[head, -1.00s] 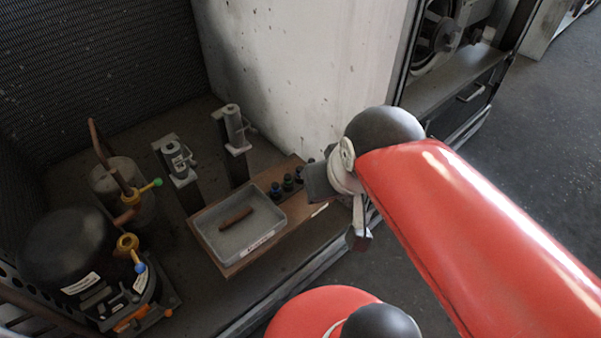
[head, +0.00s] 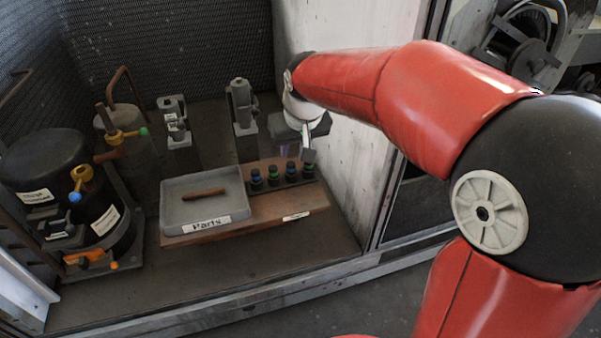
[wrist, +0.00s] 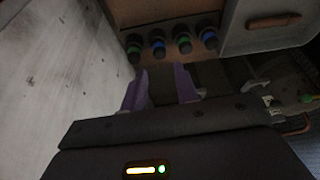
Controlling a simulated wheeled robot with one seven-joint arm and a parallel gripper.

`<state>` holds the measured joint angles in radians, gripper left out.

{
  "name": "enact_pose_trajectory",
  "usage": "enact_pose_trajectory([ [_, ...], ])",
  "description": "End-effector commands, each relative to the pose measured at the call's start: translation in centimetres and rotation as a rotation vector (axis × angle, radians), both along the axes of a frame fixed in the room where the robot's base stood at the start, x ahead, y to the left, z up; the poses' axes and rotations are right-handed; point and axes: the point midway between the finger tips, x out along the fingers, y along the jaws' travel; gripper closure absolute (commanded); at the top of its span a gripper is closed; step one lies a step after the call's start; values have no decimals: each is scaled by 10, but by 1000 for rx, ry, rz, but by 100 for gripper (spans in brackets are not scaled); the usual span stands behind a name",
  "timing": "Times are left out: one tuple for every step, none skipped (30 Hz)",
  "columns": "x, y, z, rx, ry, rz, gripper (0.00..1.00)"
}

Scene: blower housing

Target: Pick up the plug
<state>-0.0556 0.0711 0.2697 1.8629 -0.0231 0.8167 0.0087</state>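Several black plugs with green or blue bands stand in a row on the board, among them a blue-banded plug (head: 257,180) at the left end and a green-banded plug (head: 308,171) at the right end. The wrist view shows the row at the top, with a green-banded plug (wrist: 134,49) at its left. I cannot tell which one the task means. My gripper (wrist: 161,72) is open, its two fingers apart with nothing between them. In the head view my gripper (head: 307,140) hangs just behind and above the right end of the row.
A grey tray (head: 178,216) labelled "Parts" holds a brown rod (head: 203,194) left of the plugs. Two metal fittings on posts (head: 243,105) stand behind. A black compressor (head: 45,165) is at the left. A pale wall (head: 350,165) stands close on the right.

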Motion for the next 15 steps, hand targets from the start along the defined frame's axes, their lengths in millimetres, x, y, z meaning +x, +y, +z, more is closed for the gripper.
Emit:
enact_pose_trajectory([
  [2, 1, -7, -1, 2, 1, 70],
  [3, 1, -10, -1, 3, 1, 70],
  [4, 1, -14, -1, 3, 1, 70],
  [5, 2, -16, -1, 3, 1, 70],
  [6, 2, -18, -1, 2, 1, 70],
  [7, 2, -20, -1, 2, 1, 70],
  [9, 2, -23, -1, 2, 0, 70],
  [10, 3, -26, -1, 2, 0, 70],
  [12, 3, -31, -1, 3, 0, 70],
  [14, 4, -36, 0, 4, -1, 70],
  [17, 4, -40, -1, 4, -1, 70],
  [19, 5, -46, -1, 3, -1, 70],
  [21, 6, -51, -1, 4, 0, 70],
  [22, 6, -54, -1, 4, 0, 70],
  [24, 7, -58, -1, 2, 0, 70],
])
